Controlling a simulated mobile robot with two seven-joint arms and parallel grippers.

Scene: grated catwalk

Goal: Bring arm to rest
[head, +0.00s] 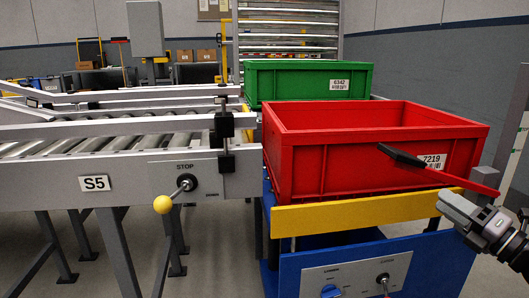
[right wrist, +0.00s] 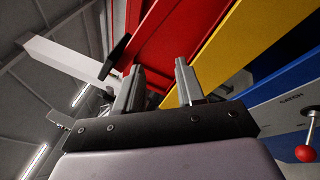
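My right gripper (head: 441,203) is at the right of the head view, just in front of the red crate's front right corner. In the right wrist view its two fingers (right wrist: 159,68) stand apart with nothing between them. A red arm with a black handle (head: 405,157) reaches across the crate's front, just above the gripper; the black handle (right wrist: 115,57) also shows in the wrist view, left of the fingers. I cannot tell whether a finger touches the arm. My left gripper is not in view.
The empty-looking red crate (head: 310,158) sits on a blue and yellow stand (head: 365,213). A green crate (head: 295,82) is behind it. A roller conveyor (head: 60,181) with a yellow-knobbed stop lever (head: 163,204) fills the left. A grey post (head: 512,125) stands at right.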

